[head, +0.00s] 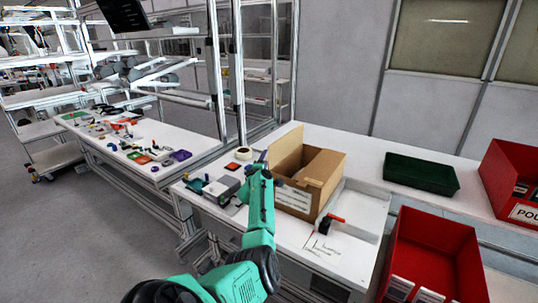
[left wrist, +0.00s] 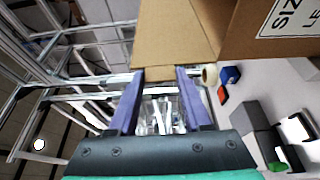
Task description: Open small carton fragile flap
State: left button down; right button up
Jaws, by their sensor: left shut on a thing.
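The small carton (head: 293,197) is an open brown cardboard box on the white table. One flap (head: 286,146) stands up on its left side, and another flap (head: 326,167) shows at the right of the opening. My left gripper (head: 261,160) is at the carton's left side. In the left wrist view a cardboard flap (left wrist: 172,40) reaches down between the two purple fingers of my left gripper (left wrist: 158,72), which are shut on its edge. The carton's wall with a white label (left wrist: 285,18) is beside it. The fragile mark is not visible. My right gripper is not in view.
A roll of tape (head: 243,153) and small boxes lie left of the carton. A green bin (head: 420,174) and red bins (head: 436,250) stand to the right.

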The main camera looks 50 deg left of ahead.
pick_arm(q)
jog(key=shift+s+a+n+g+h+p, duration=0.15)
jog(key=shift+s+a+n+h+p, duration=0.05)
jog(key=shift+a+n+p, duration=0.3)
jog(key=shift+s+a+n+g+h+p, duration=0.2)
jog(key=shift+a+n+p, duration=0.2)
jog(key=shift+n+p, duration=0.15)
jog(key=shift+c, duration=1.6)
grip_release()
jog(key=shift+a, duration=0.1)
jog(key=v, duration=1.4)
jog(key=shift+s+p, duration=0.25)
jog(key=shift+p, duration=0.05)
